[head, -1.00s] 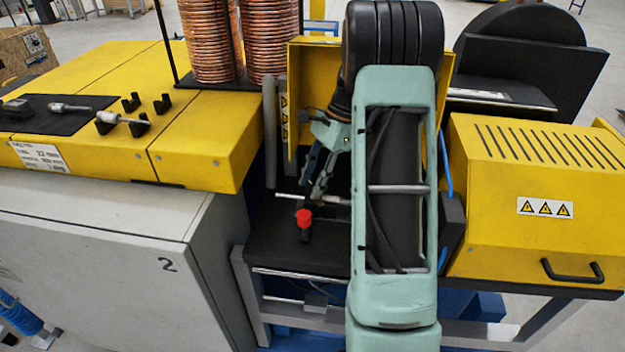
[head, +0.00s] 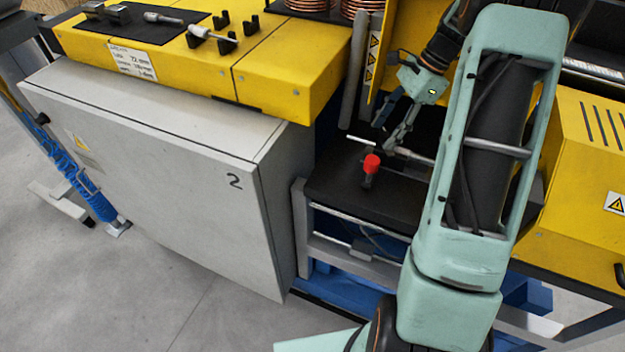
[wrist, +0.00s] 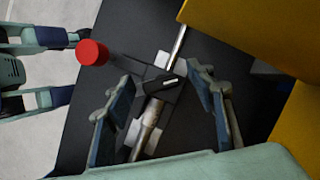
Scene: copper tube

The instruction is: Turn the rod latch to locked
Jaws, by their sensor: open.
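The rod latch shows in the wrist view as a metal rod (wrist: 150,127) running through a black block (wrist: 158,88) with a pale-marked black piece across it. In the head view the rod (head: 361,140) lies above the black table, partly hidden by my gripper. My gripper (head: 386,138) is open over the latch. In the wrist view its fingers (wrist: 160,76) stand one on each side of the rod and block, with a gap on both sides. I cannot tell how far the fingertips are above the latch.
A yellow guard (wrist: 245,35) rises on the other side. A grey cabinet (head: 150,165) is left of the black table (head: 325,190).

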